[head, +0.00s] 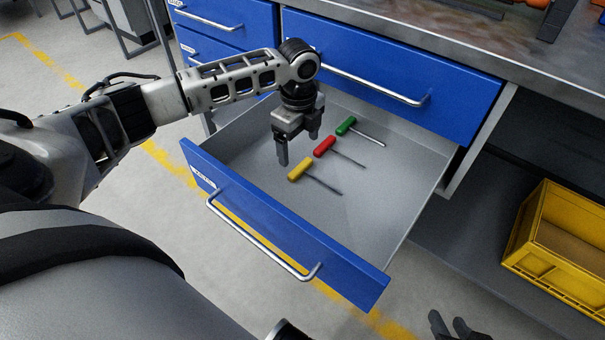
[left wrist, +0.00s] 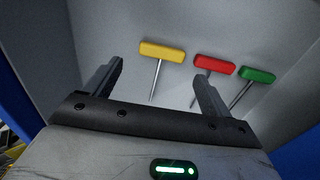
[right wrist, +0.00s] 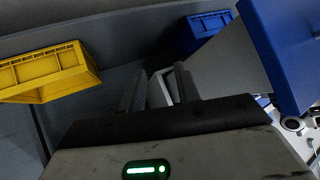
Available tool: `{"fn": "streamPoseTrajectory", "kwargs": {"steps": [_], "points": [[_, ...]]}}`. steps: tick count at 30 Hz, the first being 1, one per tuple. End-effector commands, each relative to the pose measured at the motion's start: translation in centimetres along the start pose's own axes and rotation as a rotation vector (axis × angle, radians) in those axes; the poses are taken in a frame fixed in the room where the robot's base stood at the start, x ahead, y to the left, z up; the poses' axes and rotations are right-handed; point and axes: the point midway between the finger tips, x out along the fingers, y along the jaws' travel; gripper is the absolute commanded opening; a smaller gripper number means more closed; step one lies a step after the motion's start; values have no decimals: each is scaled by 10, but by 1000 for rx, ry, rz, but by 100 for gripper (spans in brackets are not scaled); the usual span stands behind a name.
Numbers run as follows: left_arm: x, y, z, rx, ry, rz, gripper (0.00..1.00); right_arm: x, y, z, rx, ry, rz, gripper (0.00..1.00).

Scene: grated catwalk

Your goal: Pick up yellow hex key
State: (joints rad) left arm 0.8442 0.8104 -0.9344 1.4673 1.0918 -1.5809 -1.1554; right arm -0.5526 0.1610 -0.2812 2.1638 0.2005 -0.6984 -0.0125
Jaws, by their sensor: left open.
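The yellow hex key (head: 299,169) lies flat in the open drawer, nearest the drawer's front, its thin shaft pointing right and down. It also shows in the left wrist view (left wrist: 162,51), its handle just beyond the fingertips and its shaft running between the fingers. My left gripper (head: 297,149) is open and empty over the drawer, fingers pointing down, close to the yellow handle but apart from it. My right gripper (head: 447,318) is at the bottom edge of the head view, outside the drawer. Its fingers stand apart with nothing between them in the right wrist view (right wrist: 160,75).
A red hex key (head: 325,146) and a green one (head: 346,126) lie farther back in the same drawer. The blue drawer front (head: 275,225) and its low walls surround them. A yellow crate (head: 562,245) stands on the shelf at right. The workbench top (head: 440,35) overhangs behind.

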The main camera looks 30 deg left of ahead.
Motion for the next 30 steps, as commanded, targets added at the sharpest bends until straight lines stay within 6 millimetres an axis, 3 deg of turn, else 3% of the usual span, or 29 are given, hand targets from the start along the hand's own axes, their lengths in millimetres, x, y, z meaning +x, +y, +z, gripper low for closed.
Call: {"fn": "streamPoseTrajectory", "kwargs": {"steps": [3, 11, 18, 26, 27, 30], "points": [[16, 0, 0, 0, 1, 0, 84, 0, -1, -4, -4, 31, -5, 32], [32, -1, -2, 1, -1, 1, 84, 1, -2, -6, -5, 56, -7, 32], [68, -3, -6, 0, -1, 1, 84, 0, -8, -16, -13, 139, -26, 32], [72, -3, -6, 1, -1, -2, 84, -7, -12, -18, -21, 151, -38, 32], [72, -3, -6, 1, -1, -1, 81, -7, -12, -18, -21, 151, -38, 32], [72, -3, -6, 1, -1, -1, 53, -6, -12, -18, -21, 150, -37, 32]]}}
